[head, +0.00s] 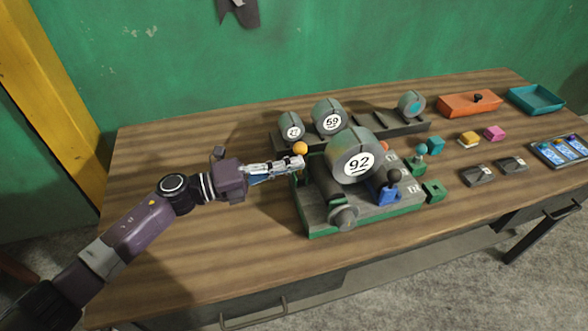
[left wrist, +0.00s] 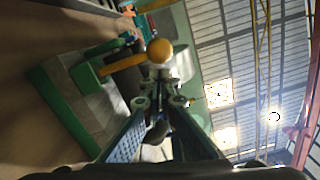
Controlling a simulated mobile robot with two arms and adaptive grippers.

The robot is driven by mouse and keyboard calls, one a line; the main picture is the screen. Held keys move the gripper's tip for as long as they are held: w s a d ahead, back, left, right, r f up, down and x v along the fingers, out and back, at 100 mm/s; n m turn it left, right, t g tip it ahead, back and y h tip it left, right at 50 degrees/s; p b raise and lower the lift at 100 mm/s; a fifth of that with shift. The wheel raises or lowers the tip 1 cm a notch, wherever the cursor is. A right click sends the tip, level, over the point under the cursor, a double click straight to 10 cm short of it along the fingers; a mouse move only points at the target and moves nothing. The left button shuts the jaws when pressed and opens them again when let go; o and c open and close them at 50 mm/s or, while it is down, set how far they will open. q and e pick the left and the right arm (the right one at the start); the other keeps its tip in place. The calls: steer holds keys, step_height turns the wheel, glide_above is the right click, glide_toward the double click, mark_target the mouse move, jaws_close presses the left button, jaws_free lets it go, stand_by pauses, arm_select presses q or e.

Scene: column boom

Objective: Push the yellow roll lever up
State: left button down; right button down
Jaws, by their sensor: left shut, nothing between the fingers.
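The yellow roll lever has a round orange-yellow knob (head: 300,148) at the left end of the grey and green machine (head: 318,212). My left gripper (head: 297,163) is shut and empty, with its fingertips close by the knob and slightly below it in the head view. In the left wrist view the knob (left wrist: 159,51) is straight beyond the fingertips (left wrist: 160,102), with its yellow stem running left to the green-edged base. I cannot tell whether the fingertips touch the lever. The gripper hides the lower stem in the head view. My right gripper is out of view.
A large roll marked 92 (head: 357,162) sits on the machine, with a blue lever (head: 389,190) at its right. Rolls marked 59 (head: 329,118) and 27 (head: 291,127) stand on a rack behind. Small blocks and trays lie right. The wooden table (head: 190,250) is clear at left.

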arm_select(q)
steer(key=shift+w+r, duration=0.15)
steer(key=shift+w, duration=0.2)
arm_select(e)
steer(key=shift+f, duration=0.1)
arm_select(q)
steer(key=shift+a+r, duration=0.1)
steer(key=shift+a, duration=0.1)
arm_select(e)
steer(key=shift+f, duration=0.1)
